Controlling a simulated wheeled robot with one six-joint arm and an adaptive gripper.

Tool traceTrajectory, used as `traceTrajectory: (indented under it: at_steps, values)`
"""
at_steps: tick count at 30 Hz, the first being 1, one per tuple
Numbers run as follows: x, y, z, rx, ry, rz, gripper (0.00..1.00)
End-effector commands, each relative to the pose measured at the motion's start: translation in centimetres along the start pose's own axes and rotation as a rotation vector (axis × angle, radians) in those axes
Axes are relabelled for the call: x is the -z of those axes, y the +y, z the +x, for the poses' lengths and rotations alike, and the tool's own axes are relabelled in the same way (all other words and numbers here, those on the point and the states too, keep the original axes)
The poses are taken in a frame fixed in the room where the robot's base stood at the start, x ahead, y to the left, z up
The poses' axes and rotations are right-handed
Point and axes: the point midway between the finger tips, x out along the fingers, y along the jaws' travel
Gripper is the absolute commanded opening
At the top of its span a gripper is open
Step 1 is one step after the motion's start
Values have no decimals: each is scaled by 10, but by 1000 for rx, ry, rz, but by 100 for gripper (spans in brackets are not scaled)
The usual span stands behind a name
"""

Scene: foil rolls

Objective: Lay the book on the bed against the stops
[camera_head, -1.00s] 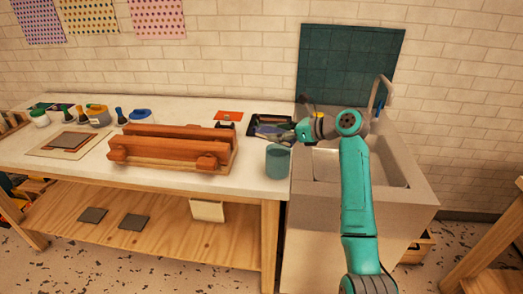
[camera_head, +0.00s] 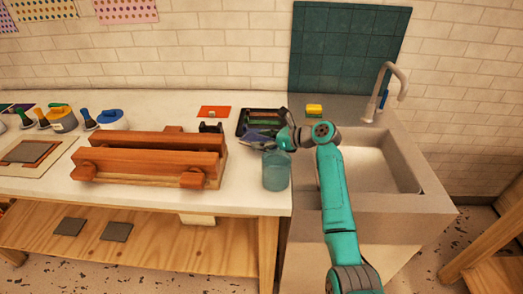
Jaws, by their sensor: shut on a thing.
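My gripper (camera_head: 268,138) is at the right end of the white bench, at the front edge of a black tray (camera_head: 243,130). It is shut on a small, flat blue-grey thing (camera_head: 257,133); I cannot tell for sure that this is the book. A wooden press (camera_head: 150,160) with two long red-brown bars stands on the bench to the left of my gripper. A pale board (camera_head: 60,150) with a grey and brown piece on it lies at the far left. I cannot make out which part is the bed or its stops.
A teal cup (camera_head: 276,172) stands just below my gripper near the bench edge. The sink (camera_head: 375,165) with a tap lies to the right, with a yellow sponge (camera_head: 314,108) behind. Several bottles and pots (camera_head: 62,119) stand at the left.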

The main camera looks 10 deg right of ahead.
Motion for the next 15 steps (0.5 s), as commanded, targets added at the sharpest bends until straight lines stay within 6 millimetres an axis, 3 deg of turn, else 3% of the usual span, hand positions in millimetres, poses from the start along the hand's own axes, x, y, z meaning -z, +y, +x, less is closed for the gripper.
traceTrajectory:
  at_steps: [15]
  values:
    - [39, 0, 16, 0, -1, -1, 19]
